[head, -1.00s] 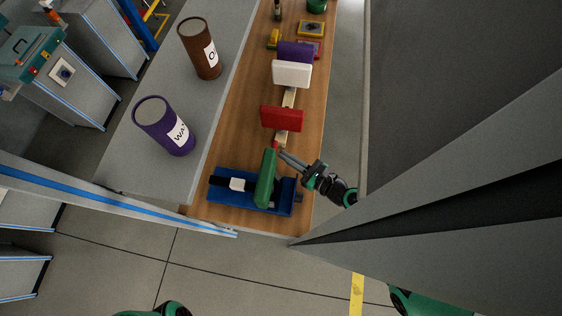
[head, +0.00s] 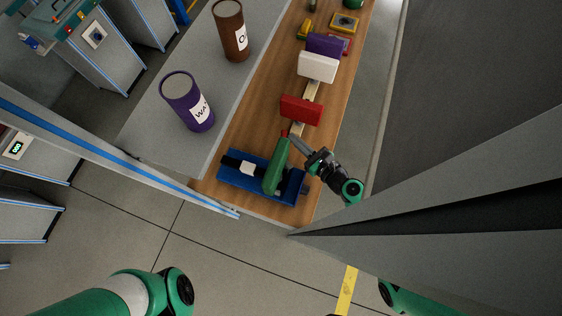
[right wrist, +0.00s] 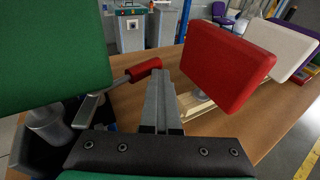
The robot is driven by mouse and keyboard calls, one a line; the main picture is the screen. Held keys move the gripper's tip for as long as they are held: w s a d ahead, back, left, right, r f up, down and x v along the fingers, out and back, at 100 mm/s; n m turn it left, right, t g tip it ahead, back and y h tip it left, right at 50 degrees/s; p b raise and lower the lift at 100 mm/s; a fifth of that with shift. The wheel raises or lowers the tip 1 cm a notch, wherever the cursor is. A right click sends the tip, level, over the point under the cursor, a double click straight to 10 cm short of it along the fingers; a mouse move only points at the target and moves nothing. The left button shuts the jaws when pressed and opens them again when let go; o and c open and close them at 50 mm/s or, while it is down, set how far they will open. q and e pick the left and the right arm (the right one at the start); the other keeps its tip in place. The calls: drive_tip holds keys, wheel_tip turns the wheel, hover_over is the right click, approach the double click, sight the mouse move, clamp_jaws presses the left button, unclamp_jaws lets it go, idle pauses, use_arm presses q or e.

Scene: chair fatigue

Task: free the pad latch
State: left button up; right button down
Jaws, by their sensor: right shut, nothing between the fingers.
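The green pad (head: 277,165) stands on the blue base (head: 230,186) at the near end of the bench. It fills the upper left of the right wrist view (right wrist: 52,45). A latch lever with a red handle (right wrist: 145,70) and a metal arm sticks out beside the pad; its red end (head: 284,133) shows small in the head view. My right gripper (head: 293,138) is shut and empty, its fingertips (right wrist: 162,78) right beside the red handle's end. I cannot tell whether they touch. My left gripper is out of view.
A red pad (head: 301,110), a white pad (head: 318,67) and a purple pad (head: 326,44) stand farther along the wooden bench (head: 262,110). A purple can (head: 187,101) and a brown can (head: 231,30) stand on the grey surface to the left.

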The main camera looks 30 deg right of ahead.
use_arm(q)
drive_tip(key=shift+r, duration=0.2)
use_arm(e)
drive_tip(key=shift+w+a+r, duration=0.2)
drive_tip(key=shift+a+r, duration=0.05)
drive_tip(key=shift+a, duration=0.05)
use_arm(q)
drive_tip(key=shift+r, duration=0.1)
use_arm(e)
drive_tip(key=shift+s+r, duration=0.25)
drive_tip(key=shift+r, duration=0.05)
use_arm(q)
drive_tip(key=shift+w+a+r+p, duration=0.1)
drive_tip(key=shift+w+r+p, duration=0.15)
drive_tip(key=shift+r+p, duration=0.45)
use_arm(e)
drive_tip(key=v, duration=1)
drive_tip(key=shift+s+a+f, duration=0.2)
drive_tip(key=shift+s, duration=0.2)
